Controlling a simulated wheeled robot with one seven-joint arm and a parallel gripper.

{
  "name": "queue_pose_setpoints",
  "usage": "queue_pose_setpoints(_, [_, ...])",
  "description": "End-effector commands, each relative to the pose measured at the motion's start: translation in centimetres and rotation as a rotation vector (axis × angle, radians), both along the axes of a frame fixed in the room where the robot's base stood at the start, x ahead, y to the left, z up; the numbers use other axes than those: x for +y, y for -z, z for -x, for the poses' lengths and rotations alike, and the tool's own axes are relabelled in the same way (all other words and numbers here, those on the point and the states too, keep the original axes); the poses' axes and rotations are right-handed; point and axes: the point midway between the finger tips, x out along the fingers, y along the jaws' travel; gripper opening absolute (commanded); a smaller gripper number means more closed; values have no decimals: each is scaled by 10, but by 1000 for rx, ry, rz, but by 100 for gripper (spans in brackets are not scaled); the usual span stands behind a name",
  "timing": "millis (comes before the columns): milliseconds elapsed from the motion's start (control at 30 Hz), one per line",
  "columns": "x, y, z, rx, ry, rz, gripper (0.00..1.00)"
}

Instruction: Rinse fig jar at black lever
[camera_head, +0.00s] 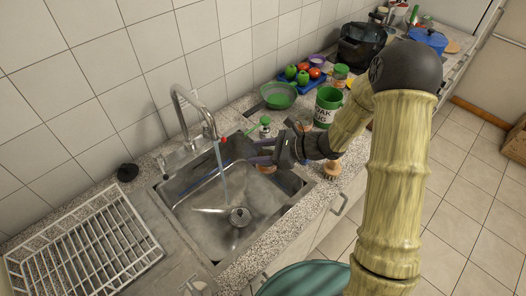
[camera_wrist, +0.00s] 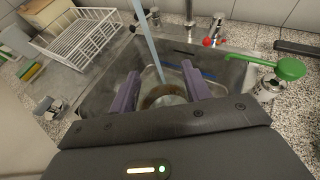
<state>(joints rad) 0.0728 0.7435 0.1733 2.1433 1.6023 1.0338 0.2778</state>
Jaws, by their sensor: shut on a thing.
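My gripper (camera_head: 259,151) reaches over the right side of the sink (camera_head: 192,222). In the wrist view its purple fingers (camera_wrist: 160,92) are shut on a round glass jar with a brownish rim (camera_wrist: 163,98), seen from above. In the head view the jar is hard to make out. I cannot clearly identify a black lever.
A white dish rack (camera_head: 85,250) stands left of the sink, with a round black object (camera_head: 127,172) behind it. A green-topped pump bottle (camera_head: 265,124) stands at the sink's back right. A green bowl (camera_head: 279,95) and a green canister (camera_head: 327,106) crowd the right counter.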

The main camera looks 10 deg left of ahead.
Motion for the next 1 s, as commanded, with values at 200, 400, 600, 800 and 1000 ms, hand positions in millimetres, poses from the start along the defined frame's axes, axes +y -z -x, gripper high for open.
queue_pose_setpoints(200, [17, 4, -2, 1, -2, -2, 22])
queue_pose_setpoints(400, [33, 7, -4, 1, -2, -1, 22])
queue_pose_setpoints(600, [48, 10, -7, 1, -2, -1, 22])
queue_pose_setpoints(800, [64, 13, -9, 0, -2, -2, 22])
queue_pose_setpoints(1000, [80, 16, -11, 0, -2, -1, 22])
